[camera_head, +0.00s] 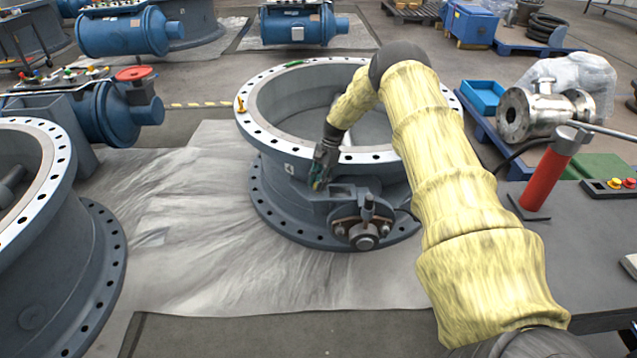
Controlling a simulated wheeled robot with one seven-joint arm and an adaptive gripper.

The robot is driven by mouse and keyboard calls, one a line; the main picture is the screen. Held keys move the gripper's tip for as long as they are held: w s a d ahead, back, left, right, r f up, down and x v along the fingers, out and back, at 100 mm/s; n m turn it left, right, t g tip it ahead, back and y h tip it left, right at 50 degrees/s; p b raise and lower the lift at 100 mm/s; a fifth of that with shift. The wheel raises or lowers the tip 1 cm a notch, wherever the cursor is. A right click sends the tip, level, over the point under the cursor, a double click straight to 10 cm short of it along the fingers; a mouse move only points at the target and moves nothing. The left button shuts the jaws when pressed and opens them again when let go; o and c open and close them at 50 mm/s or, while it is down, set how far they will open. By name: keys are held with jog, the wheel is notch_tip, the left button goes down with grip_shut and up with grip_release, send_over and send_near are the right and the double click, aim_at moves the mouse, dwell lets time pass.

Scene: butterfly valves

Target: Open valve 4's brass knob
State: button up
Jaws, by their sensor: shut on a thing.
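Valve 4 (270,206) is a large grey-blue ring body with a white drilled flange on top and a "4" label on its side. It stands on the sheeted floor in the middle of the head view. My arm in its yellow sleeve reaches over the valve from the right. My gripper (318,183) points down at the valve's front side, near the label. It is shut on a small brass-coloured part, which I take as the brass knob (316,186); the fingers hide most of it. The knob's turn position cannot be made out.
A bracket with a round shaft hub (364,236) juts from the valve's front, just right of my gripper. Another large valve (40,230) stands at the left. A dark table with a red post (546,180) is at the right. Plastic sheeting (180,220) lies clear between the valves.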

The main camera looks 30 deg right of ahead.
jog(key=shift+d, duration=0.1)
jog(key=o, duration=1)
jog(key=shift+r, duration=0.1)
jog(key=v, duration=1.1)
jog(key=shift+w+r, duration=0.1)
jog(key=shift+r, duration=0.25)
